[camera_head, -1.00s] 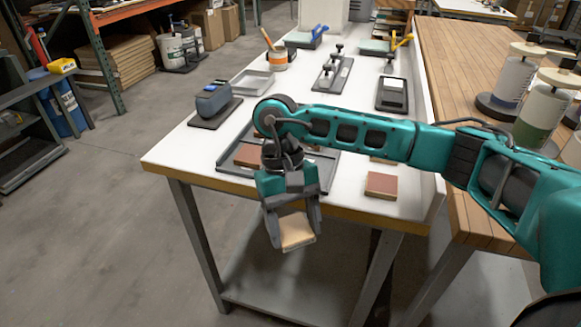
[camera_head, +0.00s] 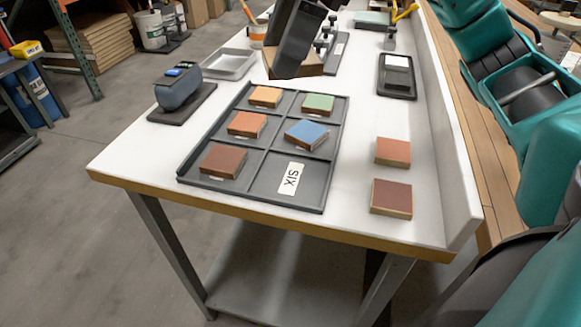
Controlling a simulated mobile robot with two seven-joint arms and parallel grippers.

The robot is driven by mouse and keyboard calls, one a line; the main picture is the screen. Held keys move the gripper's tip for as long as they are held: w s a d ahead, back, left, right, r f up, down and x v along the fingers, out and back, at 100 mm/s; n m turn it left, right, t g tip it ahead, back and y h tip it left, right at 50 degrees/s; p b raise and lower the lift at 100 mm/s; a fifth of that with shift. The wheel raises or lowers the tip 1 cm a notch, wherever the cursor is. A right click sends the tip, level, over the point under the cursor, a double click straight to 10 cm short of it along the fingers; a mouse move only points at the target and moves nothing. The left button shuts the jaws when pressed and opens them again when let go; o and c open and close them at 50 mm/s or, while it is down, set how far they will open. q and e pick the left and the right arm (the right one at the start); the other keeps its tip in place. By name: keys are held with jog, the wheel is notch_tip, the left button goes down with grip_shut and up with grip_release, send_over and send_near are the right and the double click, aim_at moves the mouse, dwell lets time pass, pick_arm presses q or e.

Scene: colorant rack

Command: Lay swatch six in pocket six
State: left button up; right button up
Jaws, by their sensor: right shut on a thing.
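A dark grey tray (camera_head: 190,183) lies near the table's front, divided into pockets. Its front-right pocket bears a white label reading SIX (camera_head: 290,178) and is empty. The other pockets hold a brown (camera_head: 223,160), an orange-red (camera_head: 247,124), an orange (camera_head: 265,97), a green (camera_head: 317,103) and a blue swatch (camera_head: 306,134); the blue one sits skewed. My right gripper (camera_head: 293,50) is at the top, beyond the tray in the picture, shut on a wooden swatch block (camera_head: 312,66). That block is mostly hidden, and its number cannot be read. My left gripper is not in view.
A salmon swatch (camera_head: 393,152) and a dark red swatch (camera_head: 391,197) lie loose right of the tray. A blue-grey device (camera_head: 177,92) stands left. A raised white ledge (camera_head: 450,150) edges the table's right side. White tabletop between them is clear.

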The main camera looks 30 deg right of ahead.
jog(key=shift+d+r+m, duration=0.2)
jog(key=shift+m, duration=0.1)
jog(key=shift+f, duration=0.25)
jog(key=b, duration=0.4)
send_over(280, 179)
jog(key=d, duration=0.1)
jog(key=f, duration=1.4)
jog(key=shift+s+d+f, duration=0.15)
jog(key=shift+s+f, duration=0.15)
notch_tip(280, 179, down, 5)
jog(key=shift+r+b, duration=0.2)
jog(key=shift+b, duration=0.4)
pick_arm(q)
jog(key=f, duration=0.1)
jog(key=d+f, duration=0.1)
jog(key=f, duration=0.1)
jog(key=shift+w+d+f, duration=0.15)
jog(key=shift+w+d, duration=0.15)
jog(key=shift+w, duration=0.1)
